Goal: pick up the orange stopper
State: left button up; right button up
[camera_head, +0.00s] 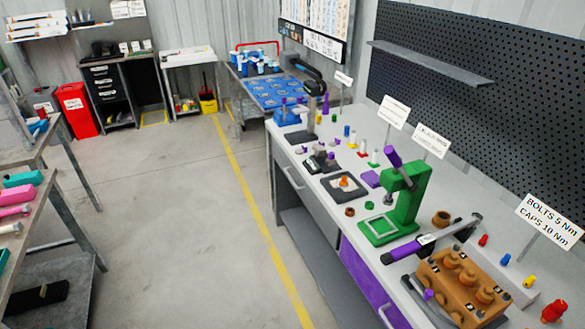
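A small orange piece (344,181), which looks like the orange stopper, stands on a dark square plate (333,193) on the long grey workbench (318,168). It is left of the green press (405,198). It is small in the picture, so its exact shape is hard to tell. Neither of my grippers shows in the head view.
An orange-brown pump block (462,284) and a purple-handled wrench (430,240) lie at the bench's near end. Several small coloured pieces stand along its back. A table (38,190) is at the left. The floor between (190,220) is clear.

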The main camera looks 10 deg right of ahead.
aim_at(344, 183)
jog(key=i+j, duration=0.1)
jog(key=i, duration=0.4)
jog(key=i+j, duration=0.15)
jog(key=i, duration=0.4)
jog(key=i+j, duration=0.1)
jog(key=i, duration=0.4)
jog(key=i+j+z, duration=0.1)
jog(key=i+z, duration=0.2)
jog(key=z, duration=0.2)
jog(key=i+j+z, duration=0.2)
jog(key=z, duration=0.25)
jog(key=i+j+z, duration=0.25)
jog(key=z, duration=0.25)
jog(key=i+j+z, duration=0.15)
jog(key=j+z, duration=0.3)
jog(key=i+j+z, duration=0.1)
jog(key=j+z, duration=0.25)
jog(key=z, duration=0.15)
